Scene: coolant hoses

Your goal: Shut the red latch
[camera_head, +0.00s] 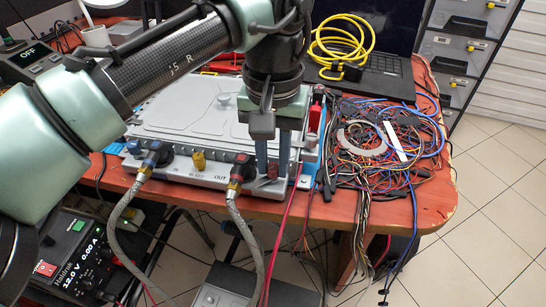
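A dark red-brown part (271,171), possibly the red latch, shows low at the front right corner of a light grey unit (180,120). Beside it on the left, at the port marked OUT, is a dark red and black hose connector (241,165) with a grey braided hose. My gripper (271,168) points down at this corner, its two blue-grey fingers apart. The red-brown part shows between or just behind the fingertips. I cannot tell whether they touch it, or how the latch stands.
A blue connector (152,157) with a second hose and a yellow knob (198,161) sit left on the unit's front. To the right lie tangled wires (380,160), a laptop (385,75) and a coiled yellow cable (340,45). A power supply (75,260) stands lower left.

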